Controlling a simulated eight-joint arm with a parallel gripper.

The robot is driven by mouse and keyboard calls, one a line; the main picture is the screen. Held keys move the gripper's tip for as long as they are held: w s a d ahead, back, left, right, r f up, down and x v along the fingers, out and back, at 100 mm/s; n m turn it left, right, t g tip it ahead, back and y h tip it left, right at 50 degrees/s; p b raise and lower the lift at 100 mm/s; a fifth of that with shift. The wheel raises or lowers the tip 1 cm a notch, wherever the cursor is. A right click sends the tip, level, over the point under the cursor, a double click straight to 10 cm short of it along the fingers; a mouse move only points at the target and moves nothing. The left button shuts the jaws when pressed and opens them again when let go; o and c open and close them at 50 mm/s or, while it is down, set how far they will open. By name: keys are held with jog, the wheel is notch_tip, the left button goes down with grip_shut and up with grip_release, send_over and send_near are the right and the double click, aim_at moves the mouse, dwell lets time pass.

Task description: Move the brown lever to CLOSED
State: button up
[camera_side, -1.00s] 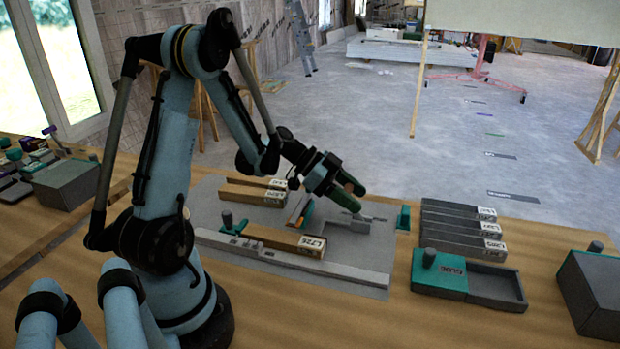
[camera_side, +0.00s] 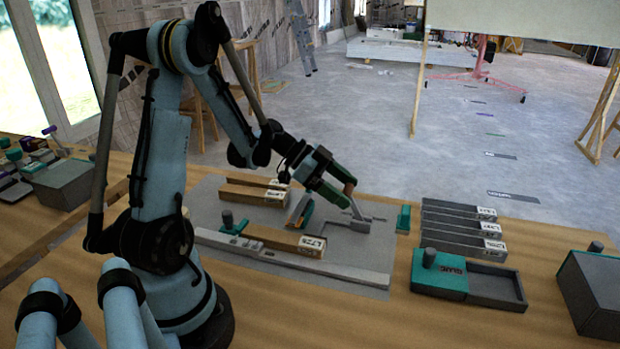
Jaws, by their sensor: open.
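The brown lever (camera_side: 348,188) has a brown end on a grey arm that slants down to a grey base on the panel at the right of the fixture. My gripper (camera_side: 349,193), with two green fingers, is open, one finger on each side of the brown end. I cannot tell whether either finger touches it. The lettering by the lever is too small to read, so its CLOSED mark cannot be made out.
Wooden bars (camera_side: 285,237) with labels and a long grey rail (camera_side: 340,270) lie in front of the lever. A green block (camera_side: 403,218) stands just to its right. Several dark bars (camera_side: 460,228) and a green-and-grey glue tray (camera_side: 497,288) stand further right.

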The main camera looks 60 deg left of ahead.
jog(key=v, duration=0.9)
jog(key=shift+s+a+r, duration=0.1)
jog(key=shift+s+a, duration=0.05)
jog(key=s+d+r+n+y, duration=0.1)
jog(key=d+n+y, duration=0.7)
jog(key=d, duration=0.9)
jog(key=shift+s+d+r+n+g, duration=0.15)
jog(key=shift+s+d+n+g, duration=0.3)
jog(key=shift+s, duration=0.45)
